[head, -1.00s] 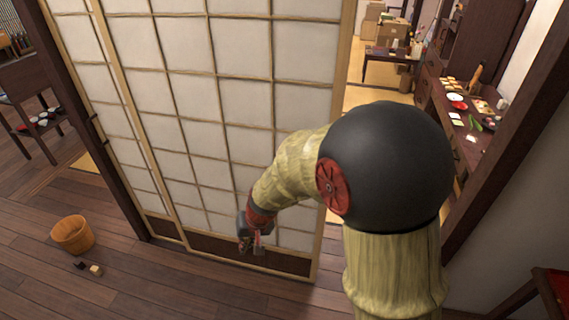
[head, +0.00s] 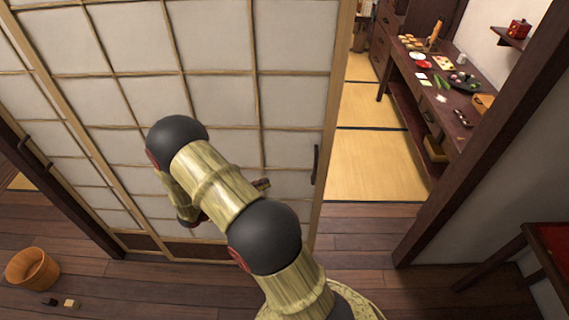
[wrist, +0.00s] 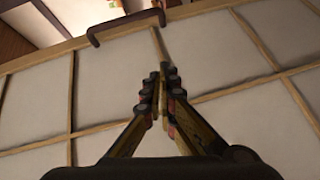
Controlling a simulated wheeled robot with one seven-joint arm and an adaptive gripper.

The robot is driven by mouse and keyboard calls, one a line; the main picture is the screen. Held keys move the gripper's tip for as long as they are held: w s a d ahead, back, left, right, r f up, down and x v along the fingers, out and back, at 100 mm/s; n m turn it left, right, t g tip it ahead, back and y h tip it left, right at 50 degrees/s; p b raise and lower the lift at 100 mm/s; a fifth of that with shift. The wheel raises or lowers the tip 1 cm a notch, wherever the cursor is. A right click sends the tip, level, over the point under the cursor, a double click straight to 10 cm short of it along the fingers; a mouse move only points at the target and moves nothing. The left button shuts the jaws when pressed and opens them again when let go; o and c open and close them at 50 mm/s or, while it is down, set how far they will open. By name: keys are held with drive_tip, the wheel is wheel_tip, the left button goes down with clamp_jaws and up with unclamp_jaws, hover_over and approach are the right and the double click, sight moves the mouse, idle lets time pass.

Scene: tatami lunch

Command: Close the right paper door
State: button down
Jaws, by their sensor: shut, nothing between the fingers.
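The right paper door (head: 217,100) is a white panel with a wooden lattice. Its right edge stands apart from the dark post (head: 490,130), leaving a wide opening. A dark upright handle (head: 316,165) sits near that edge. In the wrist view the door (wrist: 225,120) fills most of the picture, and the handle (wrist: 125,23) shows at the top, ahead of the fingertips. My gripper (wrist: 161,75) is shut and empty, in front of the lattice. In the head view my arm hides most of it; a small part (head: 262,184) shows left of the handle. I cannot tell whether it touches the door.
A wooden bucket (head: 33,268) and small blocks (head: 72,303) lie on the plank floor at left. Through the opening are tatami mats (head: 372,160) and a long dark counter (head: 440,100) with dishes. A red-topped table (head: 550,250) stands at the right.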

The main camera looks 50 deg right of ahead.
wheel_tip(320, 180, up, 4)
drive_tip(key=s+n+g+h, duration=0.1)
drive_tip(key=s+g, duration=0.1)
drive_tip(key=b, duration=0.1)
approach(302, 170)
drive_tip(key=shift+n, duration=0.3)
drive_tip(key=d+r, duration=0.1)
drive_tip(key=s+d+r, duration=0.1)
drive_tip(key=r, duration=0.1)
drive_tip(key=s+d+r, duration=0.1)
drive_tip(key=shift+s+d+r, duration=0.1)
drive_tip(key=shift+d+r, duration=0.15)
drive_tip(key=shift+r, duration=0.15)
drive_tip(key=shift+t, duration=0.3)
drive_tip(key=shift+s+d+b, duration=0.2)
drive_tip(key=shift+s+d, duration=0.3)
drive_tip(key=shift+s, duration=0.4)
drive_tip(key=shift+s+d+b, duration=0.2)
drive_tip(key=shift+s+d, duration=0.3)
drive_tip(key=shift+s, duration=0.4)
